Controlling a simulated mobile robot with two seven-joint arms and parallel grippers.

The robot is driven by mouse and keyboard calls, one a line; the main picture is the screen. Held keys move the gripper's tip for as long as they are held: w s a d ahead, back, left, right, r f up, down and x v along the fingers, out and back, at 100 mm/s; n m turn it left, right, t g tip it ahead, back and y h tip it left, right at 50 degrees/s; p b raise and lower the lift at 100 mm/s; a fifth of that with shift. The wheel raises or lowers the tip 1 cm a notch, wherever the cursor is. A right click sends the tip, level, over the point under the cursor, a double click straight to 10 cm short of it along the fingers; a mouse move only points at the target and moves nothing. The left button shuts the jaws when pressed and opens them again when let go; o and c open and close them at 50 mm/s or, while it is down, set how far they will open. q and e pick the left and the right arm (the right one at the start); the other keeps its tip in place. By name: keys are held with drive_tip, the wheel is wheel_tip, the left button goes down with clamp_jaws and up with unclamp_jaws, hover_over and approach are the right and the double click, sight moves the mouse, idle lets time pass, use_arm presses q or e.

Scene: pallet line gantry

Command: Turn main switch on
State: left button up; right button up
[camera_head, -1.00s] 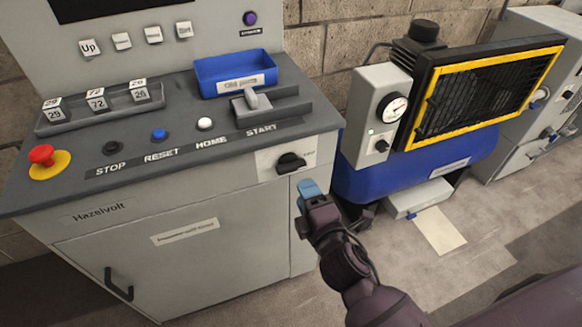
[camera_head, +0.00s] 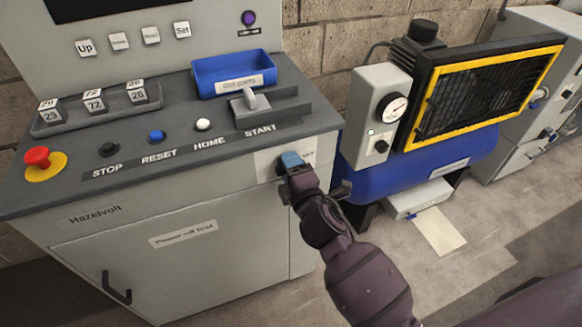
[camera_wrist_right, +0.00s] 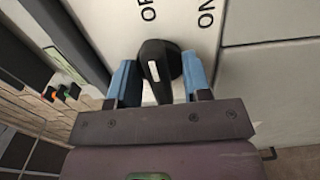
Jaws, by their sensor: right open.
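The main switch (camera_wrist_right: 157,68) is a black rotary knob with a white mark on a pale plate (camera_head: 268,165) at the cabinet's front right corner. In the right wrist view the letters "ON" and a partly cut-off "OF" label show above it. The knob's white mark points up, slightly left, nearer the "OF" label. My right gripper (camera_wrist_right: 162,82) is open, with one blue finger on each side of the knob. I cannot tell whether the fingers touch it. In the head view the right gripper (camera_head: 291,163) covers the switch. My left gripper is not in view.
The grey cabinet top carries a red emergency button (camera_head: 37,158), a blue button (camera_head: 157,136), a white button (camera_head: 203,125), a blue bin (camera_head: 233,76) and a lever (camera_head: 250,99). A blue compressor (camera_head: 425,165) stands close to the right. Open floor lies in front.

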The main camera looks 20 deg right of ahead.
clamp_jaws()
